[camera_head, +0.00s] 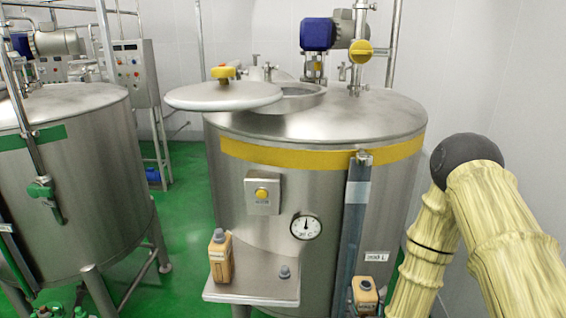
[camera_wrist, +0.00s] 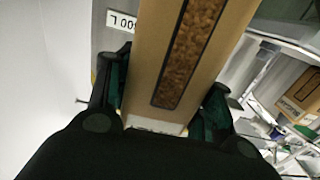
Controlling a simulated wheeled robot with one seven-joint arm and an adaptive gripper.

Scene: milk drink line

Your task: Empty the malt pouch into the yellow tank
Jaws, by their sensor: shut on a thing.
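The yellow tank (camera_head: 300,140) is a steel vessel with a yellow band, in the middle of the head view. Its round lid (camera_head: 225,95) is swung aside to the left, and the top opening (camera_head: 295,97) shows partly uncovered. My gripper (camera_wrist: 166,78) is shut on a tan pouch (camera_wrist: 150,50) with a long window of brown granules. This pouch also shows at the bottom of the head view (camera_head: 365,299), in front of the tank and below its rim. It looks upright; I cannot tell whether its dark spout is capped. Its printed name is not readable.
A second tan pouch (camera_head: 220,259) with a grey cap stands on the tank's front shelf (camera_head: 250,290), beside a small grey piece (camera_head: 284,271). A vertical sight tube (camera_head: 355,210) and a gauge (camera_head: 306,226) are on the tank front. A green-banded tank (camera_head: 75,150) stands left.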

